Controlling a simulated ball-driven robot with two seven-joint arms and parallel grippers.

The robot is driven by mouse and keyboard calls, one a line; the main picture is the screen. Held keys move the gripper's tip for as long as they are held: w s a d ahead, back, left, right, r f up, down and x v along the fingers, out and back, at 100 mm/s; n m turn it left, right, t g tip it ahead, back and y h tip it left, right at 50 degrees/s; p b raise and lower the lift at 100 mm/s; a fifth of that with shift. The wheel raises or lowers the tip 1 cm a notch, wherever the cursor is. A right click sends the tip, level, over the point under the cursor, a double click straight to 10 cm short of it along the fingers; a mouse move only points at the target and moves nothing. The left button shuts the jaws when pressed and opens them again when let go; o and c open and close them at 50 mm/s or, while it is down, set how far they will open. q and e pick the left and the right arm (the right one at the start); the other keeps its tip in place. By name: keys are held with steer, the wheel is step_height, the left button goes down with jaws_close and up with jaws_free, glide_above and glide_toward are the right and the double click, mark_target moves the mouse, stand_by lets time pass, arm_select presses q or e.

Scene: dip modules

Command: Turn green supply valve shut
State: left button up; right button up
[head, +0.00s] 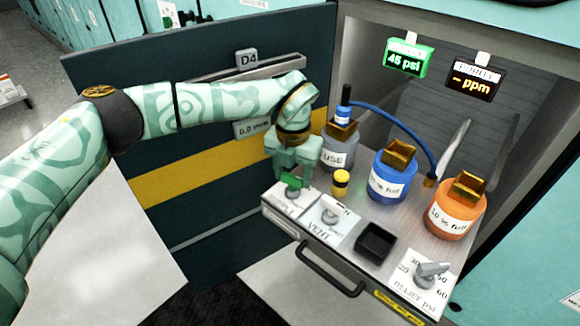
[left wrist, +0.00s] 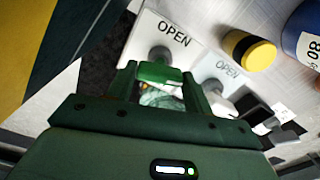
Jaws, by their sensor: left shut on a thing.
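The green supply valve (head: 293,183) sits on its white plate (head: 281,198) at the left end of the drawer shelf. My left gripper (head: 291,177) reaches down onto it from above and is shut on its handle. In the left wrist view the green handle (left wrist: 158,74) lies between the two fingertips, and the word OPEN shows on the plate beyond it. The gripper covers part of the valve in the head view. My right gripper is not in view.
The grey vent valve (head: 331,212) stands close to the right of the green one. A black tray (head: 375,243), relief knob (head: 432,270), yellow-black cap (head: 341,180), grey bottle (head: 341,150), blue bottle (head: 391,178) and orange bottle (head: 456,210) crowd the shelf. A green display (head: 406,61) reads 45 psi.

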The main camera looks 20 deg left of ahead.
mark_target(293, 176)
arm_select(q)
steer(key=shift+r+m+p, duration=0.1)
steer(key=shift+m+p, duration=0.95)
steer(key=shift+m, duration=0.55)
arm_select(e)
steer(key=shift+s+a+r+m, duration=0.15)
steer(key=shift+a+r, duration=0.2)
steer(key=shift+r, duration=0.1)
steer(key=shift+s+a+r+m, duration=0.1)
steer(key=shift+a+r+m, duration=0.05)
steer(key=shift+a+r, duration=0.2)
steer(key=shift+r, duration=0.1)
arm_select(q)
steer(key=o, duration=1)
step_height(293, 176, up, 16)
steer(key=p, duration=0.6)
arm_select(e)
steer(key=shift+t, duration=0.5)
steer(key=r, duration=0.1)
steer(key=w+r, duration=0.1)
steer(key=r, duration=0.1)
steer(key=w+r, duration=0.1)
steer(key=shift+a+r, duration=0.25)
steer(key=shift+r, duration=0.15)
